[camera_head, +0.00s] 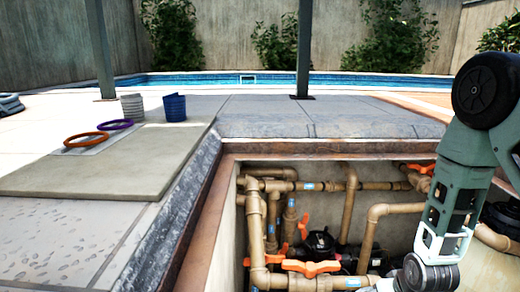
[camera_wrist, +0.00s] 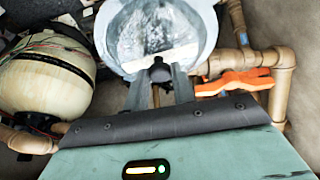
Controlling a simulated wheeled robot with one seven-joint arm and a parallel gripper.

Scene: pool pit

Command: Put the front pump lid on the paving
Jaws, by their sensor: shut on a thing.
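In the wrist view, my gripper (camera_wrist: 160,78) is shut on the pump lid (camera_wrist: 158,35), a clear, whitish round cover with a pale bar across its near side. A small dark knob shows between the fingertips. The lid's far edge is cut off by the top of the picture. I cannot tell whether the lid still touches the pump below. In the head view, my gripper is out of sight below the lower right edge. The paving (camera_head: 80,235) lies to the left of the pit in the head view. A black pump part (camera_head: 320,241) shows down in the pit.
Tan pipes (camera_head: 368,235) with orange valve handles (camera_head: 311,267) crowd the pit. In the wrist view, a cream tank (camera_wrist: 45,90) stands left and an orange handle (camera_wrist: 235,80) right. Orange and purple rings, a grey stack and a blue container (camera_head: 174,108) stand on the paving's far part.

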